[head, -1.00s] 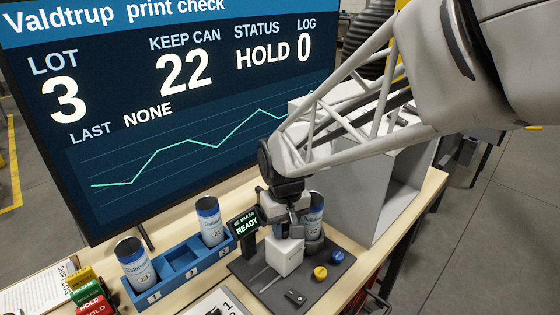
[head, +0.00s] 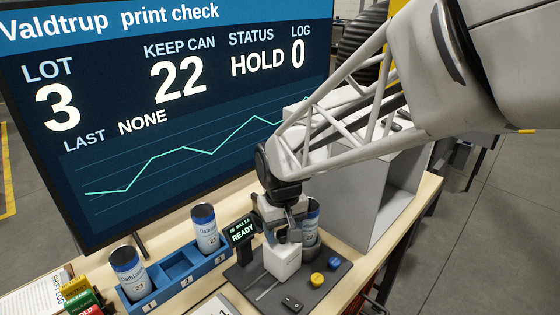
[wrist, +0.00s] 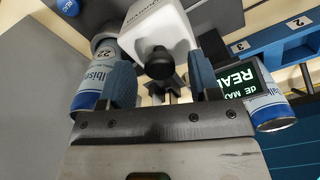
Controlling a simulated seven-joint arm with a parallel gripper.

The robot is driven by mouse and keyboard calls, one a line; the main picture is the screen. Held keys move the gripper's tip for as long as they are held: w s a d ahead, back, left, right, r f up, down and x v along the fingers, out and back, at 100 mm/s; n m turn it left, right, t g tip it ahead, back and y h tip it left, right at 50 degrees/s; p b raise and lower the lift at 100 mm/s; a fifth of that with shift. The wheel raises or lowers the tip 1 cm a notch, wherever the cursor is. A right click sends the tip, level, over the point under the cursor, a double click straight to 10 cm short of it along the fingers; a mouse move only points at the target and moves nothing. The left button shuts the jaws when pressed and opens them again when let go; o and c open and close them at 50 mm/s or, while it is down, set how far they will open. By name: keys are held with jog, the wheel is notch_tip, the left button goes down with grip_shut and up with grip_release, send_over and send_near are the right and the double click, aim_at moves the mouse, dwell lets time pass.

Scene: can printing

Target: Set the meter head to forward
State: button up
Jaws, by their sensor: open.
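The meter head (head: 282,262) is a white block on a slotted dark plate; it also shows in the wrist view (wrist: 160,25) with a black round knob or nose (wrist: 159,62) facing me. My gripper (head: 284,232) is directly above and behind the block in the head view. In the wrist view my gripper (wrist: 162,82) is open, with its blue fingers on either side of the black part and gaps showing. Whether it touches the block is unclear. A can numbered 22 (wrist: 97,72) stands beside the meter head.
Yellow (head: 318,279) and blue (head: 333,264) buttons and a small black switch (head: 292,303) are on the plate. A grey cabinet (head: 372,208) stands to the right.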

jog(key=shift+r, duration=3.75)
jog(key=shift+s+d+r, duration=0.15)
jog(key=shift+s+d, duration=0.1)
jog(key=shift+d, duration=0.25)
jog(key=s+d+m+t, duration=0.2)
jog(key=s+d+m, duration=0.2)
jog(key=s+d, duration=1.2)
jog(key=shift+d+r+m+t, duration=0.25)
jog(key=shift+d+m+t, duration=0.05)
jog(key=shift+m, duration=0.1)
jog(key=shift+w, duration=0.1)
